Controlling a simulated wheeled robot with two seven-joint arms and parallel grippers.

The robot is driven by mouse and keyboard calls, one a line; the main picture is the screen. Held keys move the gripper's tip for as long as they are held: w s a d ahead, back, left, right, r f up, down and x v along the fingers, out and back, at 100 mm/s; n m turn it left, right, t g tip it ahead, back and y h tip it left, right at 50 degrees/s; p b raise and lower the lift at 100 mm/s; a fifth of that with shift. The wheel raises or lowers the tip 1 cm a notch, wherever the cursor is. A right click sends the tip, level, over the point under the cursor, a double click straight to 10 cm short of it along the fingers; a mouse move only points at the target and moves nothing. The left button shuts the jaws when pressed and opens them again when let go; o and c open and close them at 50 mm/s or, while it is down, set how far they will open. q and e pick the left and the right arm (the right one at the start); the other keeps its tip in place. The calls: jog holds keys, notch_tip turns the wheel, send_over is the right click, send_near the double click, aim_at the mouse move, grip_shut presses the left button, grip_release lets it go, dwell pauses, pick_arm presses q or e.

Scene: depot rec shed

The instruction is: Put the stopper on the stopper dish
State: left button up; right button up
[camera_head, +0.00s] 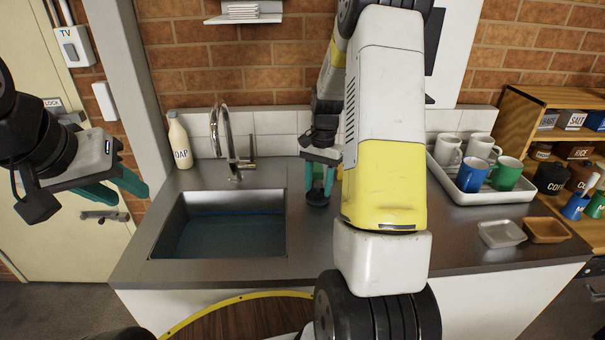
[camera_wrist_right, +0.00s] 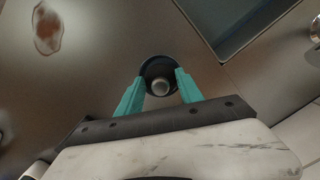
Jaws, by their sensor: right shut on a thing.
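The stopper (camera_head: 317,199) is a dark round plug, on the counter or just above it, right of the sink. In the right wrist view the stopper (camera_wrist_right: 160,72) shows a grey knob on top. My right gripper (camera_head: 319,187) points down and is shut on that knob; its teal fingers also show in the wrist view (camera_wrist_right: 159,91). Two small shallow dishes lie at the right of the counter: a pale grey one (camera_head: 502,234) and a brown one (camera_head: 546,230). I cannot tell which is the stopper dish. My left gripper (camera_head: 134,197) is empty, fingers apart, left of the counter.
A white tray (camera_head: 470,205) of mugs stands behind the dishes. A brownish patch (camera_wrist_right: 47,28) marks the counter. My right arm hides mid-counter.

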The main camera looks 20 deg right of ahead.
jog(key=shift+f, duration=0.55)
jog(key=o, duration=1.4)
